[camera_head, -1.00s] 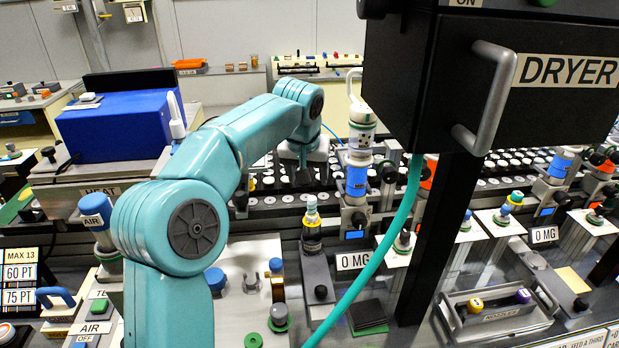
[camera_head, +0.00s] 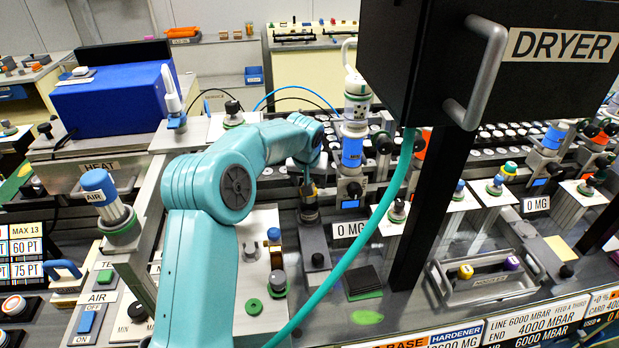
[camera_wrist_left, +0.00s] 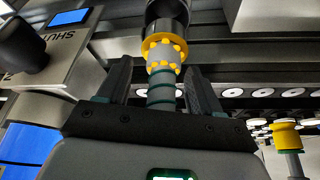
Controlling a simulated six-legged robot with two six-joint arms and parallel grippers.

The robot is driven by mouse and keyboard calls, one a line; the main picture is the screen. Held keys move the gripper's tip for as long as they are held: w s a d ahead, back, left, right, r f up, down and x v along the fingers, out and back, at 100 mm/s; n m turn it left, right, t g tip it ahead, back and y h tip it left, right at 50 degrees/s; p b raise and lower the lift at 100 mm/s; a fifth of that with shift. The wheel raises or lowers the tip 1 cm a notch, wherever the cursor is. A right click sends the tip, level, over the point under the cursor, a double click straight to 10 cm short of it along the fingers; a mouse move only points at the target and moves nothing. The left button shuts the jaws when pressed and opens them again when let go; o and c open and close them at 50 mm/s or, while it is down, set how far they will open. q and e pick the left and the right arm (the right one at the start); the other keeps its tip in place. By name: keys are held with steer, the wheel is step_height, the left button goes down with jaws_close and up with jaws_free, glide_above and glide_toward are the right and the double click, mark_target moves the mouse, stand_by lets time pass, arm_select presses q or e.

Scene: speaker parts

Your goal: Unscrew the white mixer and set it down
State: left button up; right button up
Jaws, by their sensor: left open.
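The mixer (camera_wrist_left: 161,92) shows in the left wrist view as a pale grey-white stem with teal spiral bands. Its yellow knobbed collar (camera_wrist_left: 164,54) sits on a dark cylinder (camera_wrist_left: 167,17). My left gripper (camera_wrist_left: 158,84) is open, with one dark finger on each side of the stem. A gap shows at least on the right side; contact on the left is hard to tell. In the head view my left gripper (camera_head: 307,178) is at the top of the dark upright holder (camera_head: 309,207) and hides most of the mixer. My right gripper is not in view.
The dryer box (camera_head: 440,70) and its black post (camera_head: 435,200) stand to the right. A teal hose (camera_head: 385,215) hangs in front. A blue-banded unit (camera_head: 352,150) stands close to the right of my gripper. A tray (camera_head: 490,277) lies front right.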

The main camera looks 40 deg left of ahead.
arm_select(q)
steer(key=shift+s+r, duration=0.1)
steer(key=shift+s, duration=0.05)
steer(key=shift+c, duration=0.3)
steer(key=c, duration=1.1)
steer(key=shift+o, duration=0.2)
steer(key=n, duration=0.2)
steer(key=n+g+y, duration=0.1)
steer(key=n, duration=0.2)
steer(key=shift+y, duration=0.3)
steer(key=n, duration=0.2)
steer(key=n+g, duration=0.1)
steer(key=n, duration=0.1)
steer(key=shift+s+a+g, duration=0.1)
steer(key=shift+a+g, duration=0.1)
steer(key=shift+g, duration=0.1)
steer(key=n+g, duration=0.1)
steer(key=n, duration=0.2)
steer(key=shift+s+y, duration=0.2)
steer(key=shift+y, duration=0.1)
steer(key=o, duration=0.8)
